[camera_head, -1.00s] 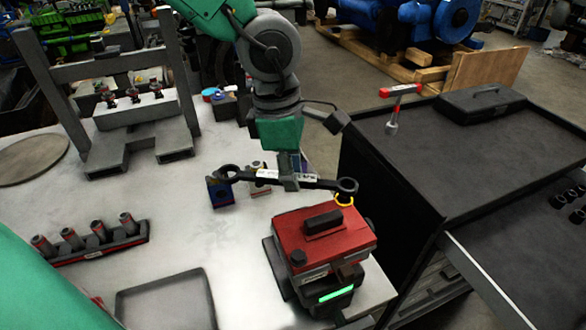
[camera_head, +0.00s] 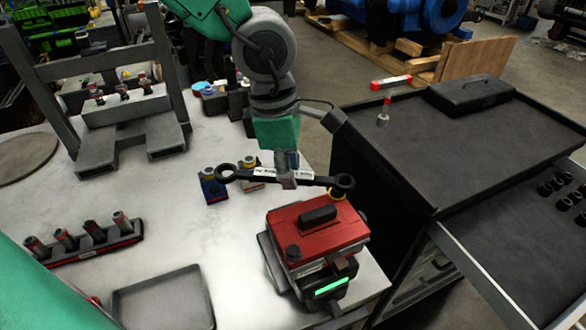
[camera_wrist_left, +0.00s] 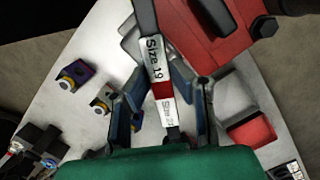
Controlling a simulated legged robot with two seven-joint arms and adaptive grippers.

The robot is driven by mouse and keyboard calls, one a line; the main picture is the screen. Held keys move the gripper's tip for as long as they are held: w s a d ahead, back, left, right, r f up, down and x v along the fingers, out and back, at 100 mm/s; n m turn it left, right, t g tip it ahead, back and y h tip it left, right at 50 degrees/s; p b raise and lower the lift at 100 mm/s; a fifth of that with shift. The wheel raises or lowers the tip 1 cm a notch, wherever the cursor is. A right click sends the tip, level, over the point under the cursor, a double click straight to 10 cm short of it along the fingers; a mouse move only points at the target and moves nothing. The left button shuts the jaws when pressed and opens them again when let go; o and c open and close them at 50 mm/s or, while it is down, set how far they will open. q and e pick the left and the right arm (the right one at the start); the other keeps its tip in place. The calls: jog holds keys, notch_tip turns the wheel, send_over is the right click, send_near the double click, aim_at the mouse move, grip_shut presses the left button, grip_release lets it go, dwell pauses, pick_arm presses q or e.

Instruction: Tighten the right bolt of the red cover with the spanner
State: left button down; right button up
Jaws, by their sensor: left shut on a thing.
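The red cover (camera_head: 340,235) sits on a grey unit with a lit green strip at the table's right end. A dark bolt head (camera_head: 293,252) shows at its near left corner. My left gripper (camera_head: 288,181) is shut on the middle of the double-ring spanner (camera_head: 318,180). In the left wrist view the labelled spanner (camera_wrist_left: 152,50) runs up between the fingers, beside the red cover (camera_wrist_left: 185,30). My right gripper is out of view.
A socket rack (camera_head: 90,243) and a shallow grey tray (camera_head: 165,300) lie left of the cover. A black cabinet (camera_head: 440,150) with an open drawer (camera_head: 530,230) stands to the right.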

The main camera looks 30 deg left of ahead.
pick_arm(q)
jog(key=shift+a+f, duration=0.25)
jog(key=shift+f, duration=0.2)
jog(key=shift+a+f+b, duration=0.1)
jog(key=shift+f+b, duration=0.2)
jog(key=shift+b, duration=0.05)
jog(key=shift+d+f, duration=0.2)
jog(key=shift+f, duration=0.35)
jog(key=w+m+p, duration=0.1)
jog(key=p, duration=0.1)
jog(key=w+m+p, duration=0.1)
jog(key=p, duration=0.1)
jog(key=shift+a+r+m, duration=0.1)
jog(key=shift+a+m, duration=0.05)
jog(key=shift+m, duration=0.25)
